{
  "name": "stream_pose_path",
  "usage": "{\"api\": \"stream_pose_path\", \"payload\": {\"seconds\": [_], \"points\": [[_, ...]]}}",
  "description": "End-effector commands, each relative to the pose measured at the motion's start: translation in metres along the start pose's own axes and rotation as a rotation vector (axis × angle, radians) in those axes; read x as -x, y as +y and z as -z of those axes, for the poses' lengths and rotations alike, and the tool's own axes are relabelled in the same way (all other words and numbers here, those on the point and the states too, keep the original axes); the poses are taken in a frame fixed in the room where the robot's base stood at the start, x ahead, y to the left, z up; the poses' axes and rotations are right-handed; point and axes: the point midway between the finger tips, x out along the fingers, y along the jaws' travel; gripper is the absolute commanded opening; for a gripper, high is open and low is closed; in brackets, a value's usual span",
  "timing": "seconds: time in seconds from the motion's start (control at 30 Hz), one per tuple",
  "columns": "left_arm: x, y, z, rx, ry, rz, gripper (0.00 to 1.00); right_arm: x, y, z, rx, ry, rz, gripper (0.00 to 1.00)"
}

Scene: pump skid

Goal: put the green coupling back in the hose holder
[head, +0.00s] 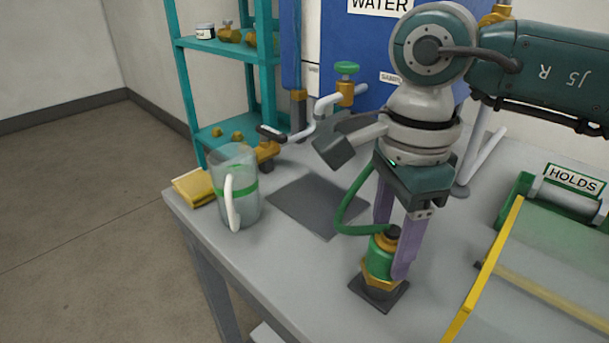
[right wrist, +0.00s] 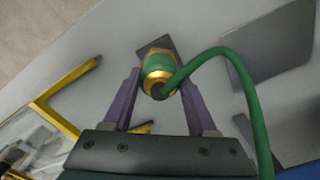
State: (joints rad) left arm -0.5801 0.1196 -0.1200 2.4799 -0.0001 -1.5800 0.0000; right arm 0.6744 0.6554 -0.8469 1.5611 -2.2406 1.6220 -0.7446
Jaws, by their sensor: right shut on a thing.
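The green coupling (head: 379,257) is upright at the front of the grey table, with gold rings and a green hose curving from its top. My right gripper (head: 391,262) points down and is shut on it, with purple fingers on either side. In the right wrist view, the coupling (right wrist: 158,70) sits between the fingertips (right wrist: 160,82). The hose holder (head: 379,297), on a dark square base, is directly under the coupling. The coupling's lower end appears to be at the holder; I cannot tell whether it is fully seated. My left gripper is not in view.
A clear jug (head: 245,207) with a green band stands at the left, beside a yellow sponge (head: 193,187). A dark mat (head: 312,207) lies between jug and gripper. A yellow-edged clear cover (head: 484,270) and a "HOLDS" sign (head: 574,179) are at the right. A tap (head: 346,88) stands behind.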

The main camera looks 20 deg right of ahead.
Motion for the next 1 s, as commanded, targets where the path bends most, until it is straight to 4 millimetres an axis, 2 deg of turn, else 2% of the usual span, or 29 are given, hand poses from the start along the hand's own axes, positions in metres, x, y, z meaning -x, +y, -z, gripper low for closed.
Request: {"api": "stream_pose_path", "payload": {"seconds": [0.27, 0.3, 0.57, 0.6, 0.87, 1.0], "points": [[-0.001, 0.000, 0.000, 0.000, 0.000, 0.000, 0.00, -0.002, 0.000, 0.000, 0.000, 0.000, 0.000, 0.00], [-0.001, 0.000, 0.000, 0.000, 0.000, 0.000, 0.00, -0.002, 0.000, 0.000, 0.000, 0.000, 0.000, 0.61], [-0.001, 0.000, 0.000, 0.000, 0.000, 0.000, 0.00, -0.002, 0.000, 0.000, 0.000, 0.000, 0.000, 0.91], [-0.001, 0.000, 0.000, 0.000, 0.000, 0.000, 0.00, -0.002, 0.000, 0.000, 0.000, 0.000, 0.000, 0.93], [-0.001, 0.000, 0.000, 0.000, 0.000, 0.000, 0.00, 0.000, 0.000, 0.000, 0.000, 0.000, 0.001, 0.93], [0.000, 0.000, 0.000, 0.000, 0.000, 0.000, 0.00, 0.017, -0.001, 0.000, 0.001, -0.002, 0.004, 0.93]]}}
